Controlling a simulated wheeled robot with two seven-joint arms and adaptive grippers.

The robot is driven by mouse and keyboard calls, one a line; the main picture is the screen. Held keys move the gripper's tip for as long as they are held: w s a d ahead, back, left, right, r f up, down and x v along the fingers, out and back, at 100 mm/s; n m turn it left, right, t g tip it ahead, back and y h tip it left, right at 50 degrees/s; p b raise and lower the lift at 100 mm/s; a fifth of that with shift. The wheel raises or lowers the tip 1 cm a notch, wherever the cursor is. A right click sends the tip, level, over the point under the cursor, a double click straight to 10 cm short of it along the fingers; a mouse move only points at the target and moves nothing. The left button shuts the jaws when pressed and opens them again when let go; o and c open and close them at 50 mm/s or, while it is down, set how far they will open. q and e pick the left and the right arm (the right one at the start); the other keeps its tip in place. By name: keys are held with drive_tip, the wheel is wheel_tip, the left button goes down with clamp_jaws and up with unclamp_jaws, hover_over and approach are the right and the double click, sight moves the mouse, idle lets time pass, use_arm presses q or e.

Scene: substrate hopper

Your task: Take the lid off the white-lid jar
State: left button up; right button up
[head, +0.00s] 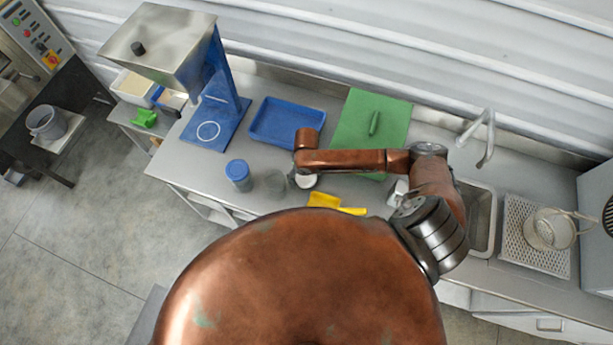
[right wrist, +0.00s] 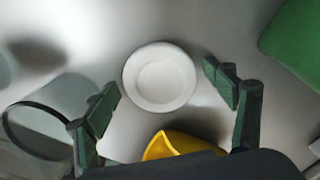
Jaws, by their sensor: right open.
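The white-lid jar (head: 307,182) stands on the steel counter, partly hidden under my right wrist in the head view. Its round white lid (right wrist: 160,77) faces up in the right wrist view, and the jar body below it is hidden. My right gripper (right wrist: 161,80) is open, pointing down over the lid. One finger is on each side of the lid, with a visible gap to its rim on both sides. How far the fingertips are above the lid is hard to tell. My left gripper is not in view.
A clear jar (head: 274,182) stands close left of the white-lid jar, a blue-lid jar (head: 238,174) beyond it. A yellow scoop (head: 335,203) lies near the front edge. A blue tray (head: 266,134), a green mat (head: 394,118) and the hopper (head: 160,46) are behind.

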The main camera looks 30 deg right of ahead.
sight(306, 177)
wheel_tip(306, 177, up, 12)
drive_tip(key=b, duration=0.1)
drive_tip(key=shift+r, duration=0.15)
idle(0.4)
